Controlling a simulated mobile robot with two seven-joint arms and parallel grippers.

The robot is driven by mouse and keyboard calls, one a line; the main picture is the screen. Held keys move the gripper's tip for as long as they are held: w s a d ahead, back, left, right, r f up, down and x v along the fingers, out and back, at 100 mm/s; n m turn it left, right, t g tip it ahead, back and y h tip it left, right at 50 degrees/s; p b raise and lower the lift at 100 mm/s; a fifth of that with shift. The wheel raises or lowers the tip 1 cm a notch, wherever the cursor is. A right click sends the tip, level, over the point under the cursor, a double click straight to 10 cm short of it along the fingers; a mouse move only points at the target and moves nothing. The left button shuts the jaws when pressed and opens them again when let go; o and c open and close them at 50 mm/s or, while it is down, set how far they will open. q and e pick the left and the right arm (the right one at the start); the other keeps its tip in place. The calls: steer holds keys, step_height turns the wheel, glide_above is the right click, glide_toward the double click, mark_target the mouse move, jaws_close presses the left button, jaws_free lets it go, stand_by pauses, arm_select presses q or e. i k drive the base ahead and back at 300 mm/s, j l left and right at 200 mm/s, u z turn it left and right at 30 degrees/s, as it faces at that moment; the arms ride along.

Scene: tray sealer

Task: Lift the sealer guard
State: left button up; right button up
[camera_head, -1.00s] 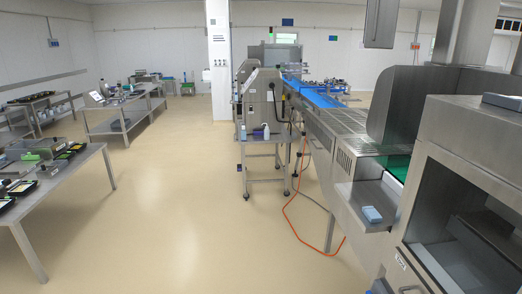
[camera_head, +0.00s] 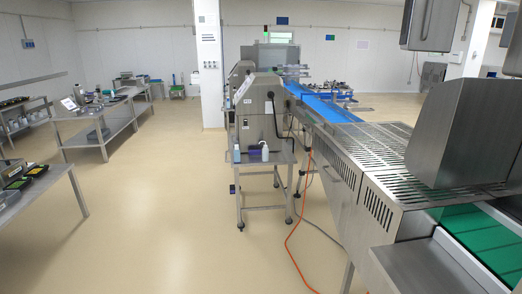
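No part labelled as the sealer guard can be picked out with certainty. A stainless steel machine (camera_head: 258,115) with rounded top housings stands on a wheeled frame in the middle, beside the conveyor line. A large steel hood (camera_head: 460,135) covers part of the line at the right, above a green belt (camera_head: 475,235). I cannot tell whether either one carries the guard, or whether a guard is up or down. Neither of my grippers is in view.
The conveyor (camera_head: 345,145) with a blue belt (camera_head: 330,110) runs back from the right. An orange hose (camera_head: 290,250) lies on the floor beside it. A steel table (camera_head: 45,200) stands at the left. The floor between is clear.

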mark_target(353, 164)
steer(key=i+z, duration=0.3)
steer(key=i+j+z, duration=0.3)
steer(key=i, duration=0.2)
steer(key=i+j+z, duration=0.45)
steer(key=z, duration=0.2)
steer(key=i+j+z, duration=0.5)
steer(key=z, duration=0.2)
steer(key=j, duration=0.1)
